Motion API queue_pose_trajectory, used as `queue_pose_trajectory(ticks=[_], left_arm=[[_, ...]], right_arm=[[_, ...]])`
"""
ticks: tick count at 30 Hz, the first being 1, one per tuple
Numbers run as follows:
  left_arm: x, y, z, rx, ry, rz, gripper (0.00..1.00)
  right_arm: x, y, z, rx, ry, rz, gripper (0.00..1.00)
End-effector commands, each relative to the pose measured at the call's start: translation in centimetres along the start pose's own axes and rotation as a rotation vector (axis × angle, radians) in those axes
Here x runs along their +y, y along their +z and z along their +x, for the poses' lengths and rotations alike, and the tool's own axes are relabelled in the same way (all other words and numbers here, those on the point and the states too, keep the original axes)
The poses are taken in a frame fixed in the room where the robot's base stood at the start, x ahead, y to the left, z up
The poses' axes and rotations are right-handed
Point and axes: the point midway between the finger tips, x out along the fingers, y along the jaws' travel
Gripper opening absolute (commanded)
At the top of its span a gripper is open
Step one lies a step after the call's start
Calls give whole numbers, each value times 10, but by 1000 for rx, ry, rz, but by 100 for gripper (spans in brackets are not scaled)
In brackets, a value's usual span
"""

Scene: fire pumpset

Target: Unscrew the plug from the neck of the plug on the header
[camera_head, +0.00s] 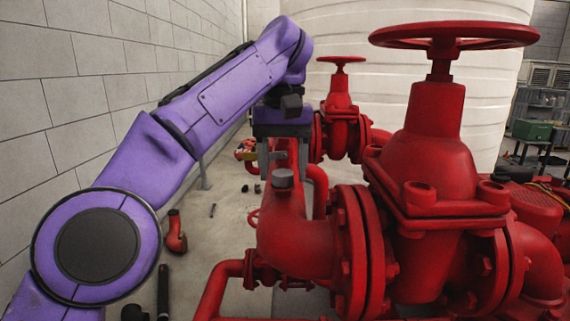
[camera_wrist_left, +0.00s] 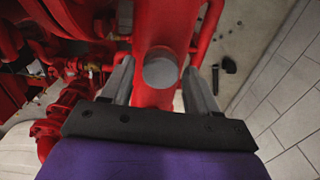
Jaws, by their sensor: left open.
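The plug (camera_head: 283,178) is a short grey cylinder on top of the red header pipe (camera_head: 295,235). In the left wrist view the plug (camera_wrist_left: 160,70) shows as a round grey end face on the red pipe. My left gripper (camera_head: 284,168) is open and points down at the plug from above. In the left wrist view the plug lies between the two fingertips of the gripper (camera_wrist_left: 158,74), with a gap on each side. I cannot tell how far down the fingers reach beside it. The neck under the plug is mostly hidden. My right gripper is not in view.
A large red valve with a handwheel (camera_head: 453,36) stands close on the right. A smaller red valve (camera_head: 341,110) stands behind. A block wall (camera_head: 60,90) runs along the left. Loose parts, including a red elbow (camera_head: 175,235), lie on the floor.

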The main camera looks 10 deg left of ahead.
Motion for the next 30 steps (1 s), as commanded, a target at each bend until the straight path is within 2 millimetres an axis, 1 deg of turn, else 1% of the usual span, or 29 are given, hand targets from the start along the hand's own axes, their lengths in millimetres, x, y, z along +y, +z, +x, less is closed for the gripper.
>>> queue_pose_trajectory(ticks=[3, 8, 12, 16, 21, 23, 27, 30], left_arm=[[0, 0, -1, -1, 1, 219, 60], [0, 0, -1, -1, 2, 398, 60], [0, 0, -1, 0, 1, 661, 60], [0, 0, -1, 0, 1, 802, 60], [0, 0, -2, 0, 3, 1107, 60], [0, 0, -2, 1, 3, 1163, 60], [0, 0, -4, 1, 4, 1427, 60], [0, 0, -1, 1, 3, 1538, 60]], right_arm=[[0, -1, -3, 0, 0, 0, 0], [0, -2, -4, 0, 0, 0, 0], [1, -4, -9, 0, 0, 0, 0], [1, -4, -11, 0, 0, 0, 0], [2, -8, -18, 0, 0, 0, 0], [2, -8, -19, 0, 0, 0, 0], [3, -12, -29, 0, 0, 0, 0], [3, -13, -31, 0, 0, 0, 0]])
